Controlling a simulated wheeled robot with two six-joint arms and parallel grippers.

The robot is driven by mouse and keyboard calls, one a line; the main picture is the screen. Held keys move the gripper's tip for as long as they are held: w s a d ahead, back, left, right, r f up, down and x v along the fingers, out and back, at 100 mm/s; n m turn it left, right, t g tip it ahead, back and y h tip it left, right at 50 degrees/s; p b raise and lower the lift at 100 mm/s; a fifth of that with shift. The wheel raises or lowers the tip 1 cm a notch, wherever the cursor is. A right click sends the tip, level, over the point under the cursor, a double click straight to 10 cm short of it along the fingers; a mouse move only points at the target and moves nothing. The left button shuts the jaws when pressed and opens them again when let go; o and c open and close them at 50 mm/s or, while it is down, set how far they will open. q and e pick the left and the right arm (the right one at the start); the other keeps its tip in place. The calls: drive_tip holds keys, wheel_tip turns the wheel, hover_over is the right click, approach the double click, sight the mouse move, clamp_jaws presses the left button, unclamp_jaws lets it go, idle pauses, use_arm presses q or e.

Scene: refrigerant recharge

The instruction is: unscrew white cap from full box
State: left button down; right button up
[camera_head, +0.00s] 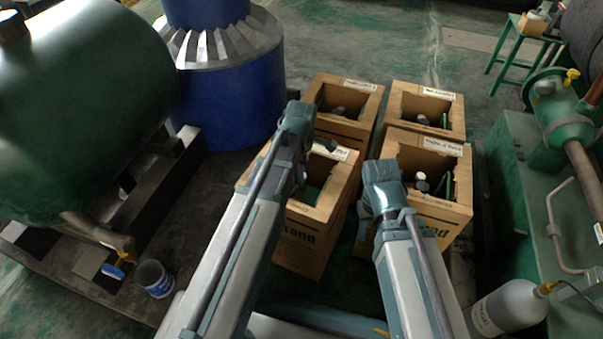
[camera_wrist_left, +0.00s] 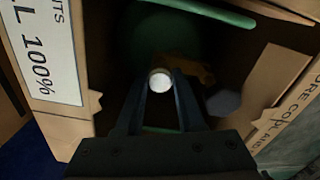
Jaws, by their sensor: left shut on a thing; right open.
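My left gripper (camera_wrist_left: 160,100) is shut on a small round white cap (camera_wrist_left: 161,79), which shows between its fingertips in the left wrist view. The gripper reaches down into an open cardboard box, whose printed wall (camera_wrist_left: 50,50) reads "100%". In the head view this is the front left box (camera_head: 308,235); my left arm covers part of it, and the fingers are hidden there. A dark green rounded shape (camera_wrist_left: 165,35) lies beyond the cap. My right gripper (camera_head: 382,180) is open over the left edge of the front right box (camera_head: 450,212); its fingertips are hard to make out.
Two more open boxes stand behind, left (camera_head: 365,105) and right (camera_head: 455,103). A dark rounded part (camera_wrist_left: 223,102) sits right of the left fingers, inside the box. A blue drum (camera_head: 225,105) stands at left.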

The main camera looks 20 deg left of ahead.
use_arm(q)
drive_tip(key=shift+r+p, duration=1.65)
drive_tip(key=shift+r, duration=0.2)
